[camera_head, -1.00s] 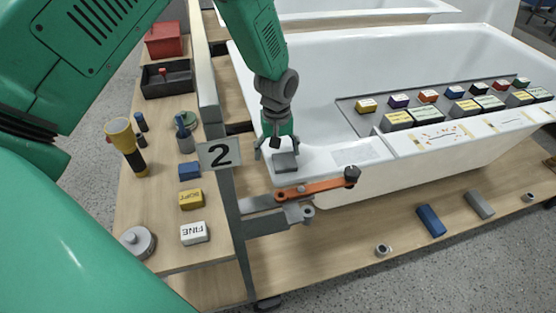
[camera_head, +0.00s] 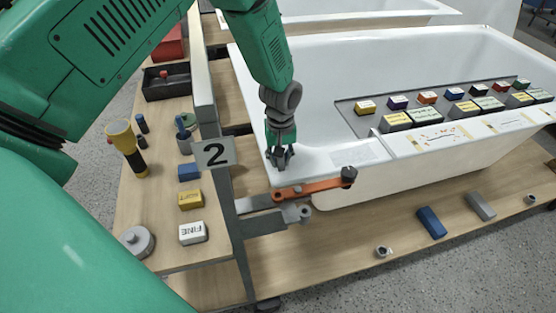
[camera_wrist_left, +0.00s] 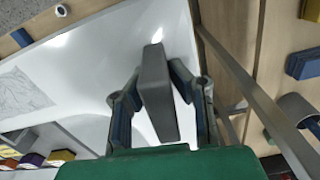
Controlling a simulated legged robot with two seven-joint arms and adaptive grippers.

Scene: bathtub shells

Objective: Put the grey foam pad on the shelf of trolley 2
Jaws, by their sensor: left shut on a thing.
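My left gripper (camera_head: 280,158) is shut on a grey block-shaped pad. In the left wrist view the grey foam pad (camera_wrist_left: 157,92) stands edge-on between the two fingers (camera_wrist_left: 160,105). In the head view the fingers mostly hide it, above the near left corner of the white tub. The sign 2 (camera_head: 214,153) marks trolley 2, on a grey post left of the gripper. The trolley's wooden shelf (camera_head: 160,220) lies left of the post, below the gripper. My right gripper is not in view.
The shelf holds a yellow block (camera_head: 190,199), a white FINE block (camera_head: 193,232), a blue block (camera_head: 189,172), a flashlight (camera_head: 127,148) and a round grey tin (camera_head: 137,241). An orange clamp bar (camera_head: 310,188) sits by the tub corner. A blue pad (camera_head: 431,222) and another grey pad (camera_head: 480,206) lie on the lower deck.

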